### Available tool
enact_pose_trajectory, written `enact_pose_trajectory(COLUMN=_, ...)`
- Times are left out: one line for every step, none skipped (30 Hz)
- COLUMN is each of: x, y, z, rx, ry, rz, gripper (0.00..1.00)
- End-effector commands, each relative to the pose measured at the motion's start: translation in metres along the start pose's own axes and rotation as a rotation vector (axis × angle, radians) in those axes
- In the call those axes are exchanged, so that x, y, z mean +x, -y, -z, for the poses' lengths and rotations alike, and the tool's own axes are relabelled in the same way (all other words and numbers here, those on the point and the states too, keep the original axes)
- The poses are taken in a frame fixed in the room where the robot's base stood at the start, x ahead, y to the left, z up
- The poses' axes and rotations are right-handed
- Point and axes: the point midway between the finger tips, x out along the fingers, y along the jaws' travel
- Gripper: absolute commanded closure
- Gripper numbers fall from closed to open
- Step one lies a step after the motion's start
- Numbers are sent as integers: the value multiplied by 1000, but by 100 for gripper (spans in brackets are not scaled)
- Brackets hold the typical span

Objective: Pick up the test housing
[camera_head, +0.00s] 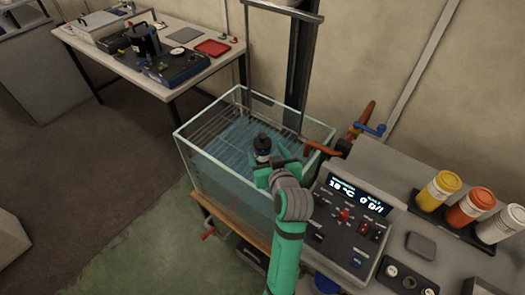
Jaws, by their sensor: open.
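A small dark cylinder with a black cap (263,144), which looks like the test housing, shows upright inside the outline of the glass water tank (182,141). My green gripper (267,160) is over the tank with its jaws open, right at the cylinder. Green finger parts show on both sides of the cylinder. The gripper and wrist hide its lower part, and I cannot tell whether the fingers touch it or how deep it sits.
A control panel (345,217) with a lit display stands right of the tank. Yellow, orange and white containers (472,207) stand farther right. Orange handles (322,149) are near the tank's right rim. A bench (208,63) with equipment is at back left. Floor at left is clear.

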Motion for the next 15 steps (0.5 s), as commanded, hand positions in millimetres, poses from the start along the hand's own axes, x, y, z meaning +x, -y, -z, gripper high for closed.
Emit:
enact_pose_trajectory(x=7, y=1, z=1, rx=-1, ry=0, rz=2, gripper=31)
enact_pose_trajectory(x=11, y=1, z=1, rx=-1, ry=1, rz=2, gripper=31)
enact_pose_trajectory(x=17, y=2, z=1, rx=-1, ry=1, rz=2, gripper=31)
enact_pose_trajectory(x=22, y=2, z=1, rx=-1, ry=2, rz=2, gripper=31)
enact_pose_trajectory(x=26, y=3, z=2, rx=-1, ry=1, rz=2, gripper=31)
enact_pose_trajectory(x=31, y=3, z=2, rx=-1, ry=1, rz=3, gripper=31)
enact_pose_trajectory(x=35, y=3, z=2, rx=-1, ry=1, rz=3, gripper=31)
enact_pose_trajectory(x=38, y=3, z=2, rx=-1, ry=1, rz=3, gripper=31)
enact_pose_trajectory(x=42, y=3, z=2, rx=-1, ry=0, rz=3, gripper=31)
enact_pose_trajectory(x=44, y=3, z=2, rx=-1, ry=1, rz=3, gripper=31)
enact_pose_trajectory(x=45, y=3, z=2, rx=-1, ry=1, rz=3, gripper=31)
enact_pose_trajectory(x=46, y=3, z=2, rx=-1, ry=0, rz=2, gripper=31)
enact_pose_trajectory(x=47, y=3, z=2, rx=-1, ry=0, rz=2, gripper=31)
enact_pose_trajectory(x=47, y=3, z=2, rx=-1, ry=0, rz=2, gripper=31)
enact_pose_trajectory(x=47, y=3, z=2, rx=-1, ry=0, rz=2, gripper=31)
